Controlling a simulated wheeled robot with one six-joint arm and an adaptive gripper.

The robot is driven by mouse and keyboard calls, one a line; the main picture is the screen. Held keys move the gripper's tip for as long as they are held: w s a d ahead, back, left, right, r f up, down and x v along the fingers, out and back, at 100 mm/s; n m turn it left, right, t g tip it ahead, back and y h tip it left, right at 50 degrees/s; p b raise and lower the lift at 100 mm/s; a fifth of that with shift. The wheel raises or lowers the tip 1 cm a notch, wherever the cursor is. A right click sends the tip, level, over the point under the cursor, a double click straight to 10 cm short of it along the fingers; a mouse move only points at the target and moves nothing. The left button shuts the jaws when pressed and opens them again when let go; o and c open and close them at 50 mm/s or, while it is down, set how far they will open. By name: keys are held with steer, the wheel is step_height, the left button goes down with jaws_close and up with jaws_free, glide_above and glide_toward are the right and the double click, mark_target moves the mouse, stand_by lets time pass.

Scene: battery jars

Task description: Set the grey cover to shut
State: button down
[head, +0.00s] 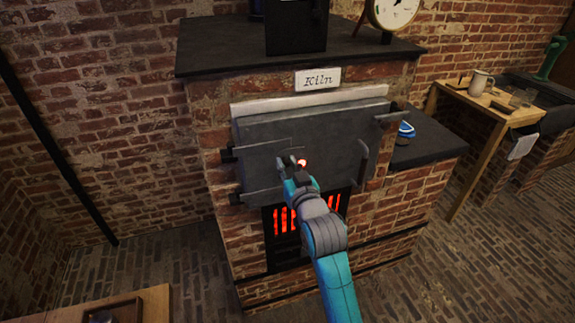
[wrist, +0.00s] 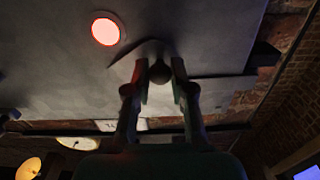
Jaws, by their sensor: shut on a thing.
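The kiln's grey door (head: 270,130) is closed over the oven front. A round peephole (head: 301,163) in it glows red and is uncovered; it shows large in the wrist view (wrist: 106,31). The grey cover (wrist: 146,47) is a small flat piece on the door beside the peephole, with a dark round knob (wrist: 159,73). My gripper (head: 288,166) is at the door, just left of the peephole in the head view. In the wrist view its fingers (wrist: 158,85) are shut on the knob. In the head view the gripper mostly hides the cover.
The door has a handle (head: 363,160) at its right and hinge straps (head: 265,194) at its left. Glowing grate bars (head: 283,220) lie below. A blue-and-white object (head: 406,130) rests on the side ledge. A wooden table (head: 487,103) with a mug stands at right.

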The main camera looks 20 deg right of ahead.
steer(key=f+n, duration=0.1)
steer(key=n, duration=0.1)
steer(key=d+f+n, duration=0.1)
steer(key=n, duration=0.1)
steer(key=shift+n, duration=0.3)
steer(key=shift+d+f+n, duration=0.4)
steer(key=shift+d+n, duration=0.25)
steer(key=shift+n, duration=1.1)
steer(key=shift+d+f+n, duration=0.4)
steer(key=shift+d+n, duration=0.3)
steer(key=shift+n, duration=1.1)
steer(key=shift+d+f+n, duration=0.4)
steer(key=shift+d+n, duration=0.25)
steer(key=shift+n, duration=1.1)
steer(key=shift+d, duration=0.1)
steer(key=c, duration=1)
jaws_free()
steer(key=shift+s, duration=0.1)
steer(key=s, duration=1.1)
steer(key=shift+s, duration=0.4)
